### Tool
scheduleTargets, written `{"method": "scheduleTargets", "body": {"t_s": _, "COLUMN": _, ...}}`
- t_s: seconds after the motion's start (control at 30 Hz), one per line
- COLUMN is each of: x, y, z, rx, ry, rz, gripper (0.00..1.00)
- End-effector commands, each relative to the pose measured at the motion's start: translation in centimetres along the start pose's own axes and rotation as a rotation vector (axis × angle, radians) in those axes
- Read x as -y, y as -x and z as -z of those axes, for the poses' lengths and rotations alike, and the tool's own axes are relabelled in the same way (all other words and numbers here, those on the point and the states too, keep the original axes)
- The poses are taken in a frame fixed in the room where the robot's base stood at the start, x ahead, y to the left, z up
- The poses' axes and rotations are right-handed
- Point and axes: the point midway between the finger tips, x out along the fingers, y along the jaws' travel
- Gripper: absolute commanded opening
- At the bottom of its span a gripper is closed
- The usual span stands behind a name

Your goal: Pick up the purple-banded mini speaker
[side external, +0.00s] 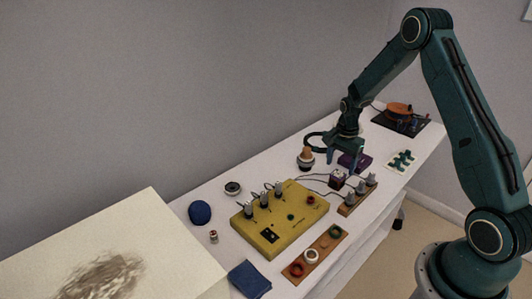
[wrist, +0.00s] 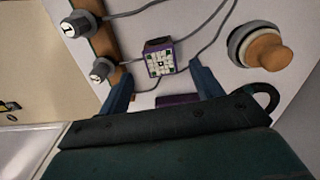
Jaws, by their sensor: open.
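A small cube-shaped speaker (wrist: 161,61) with a pale gridded face and purple edges lies on the white table in the wrist view. It also shows in the side view (side external: 337,180), small, with thin dark cables near it. My gripper (wrist: 161,74) is open and empty. In the wrist view its two blue fingers point toward the speaker, one to either side of its lower part. In the side view my gripper (side external: 342,168) is above the table near the speaker. I cannot tell the exact height gap.
A dark purple box (side external: 355,161) lies behind the speaker. An orange-topped round object (side external: 305,159) stands to the left. A wooden strip with grey knobs (side external: 357,195) is close on the right. A yellow control box (side external: 280,222) is in front. Cables cross the table.

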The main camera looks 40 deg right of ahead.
Motion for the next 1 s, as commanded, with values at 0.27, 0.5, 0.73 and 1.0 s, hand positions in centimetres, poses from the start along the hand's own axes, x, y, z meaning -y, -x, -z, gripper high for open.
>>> {"method": "scheduleTargets", "body": {"t_s": 0.27, "x": 0.0, "y": -2.0, "z": 0.0, "rx": -0.001, "ry": 0.000, "rz": 0.001, "gripper": 0.65}}
{"method": "scheduleTargets", "body": {"t_s": 0.5, "x": 0.0, "y": -2.3, "z": 0.0, "rx": 0.000, "ry": 0.000, "rz": 0.000, "gripper": 0.65}}
{"method": "scheduleTargets", "body": {"t_s": 0.73, "x": 0.0, "y": -4.2, "z": 0.0, "rx": 0.001, "ry": 0.000, "rz": -0.001, "gripper": 0.65}}
{"method": "scheduleTargets", "body": {"t_s": 1.0, "x": 0.1, "y": -6.8, "z": 0.1, "rx": 0.000, "ry": 0.000, "rz": 0.000, "gripper": 0.65}}
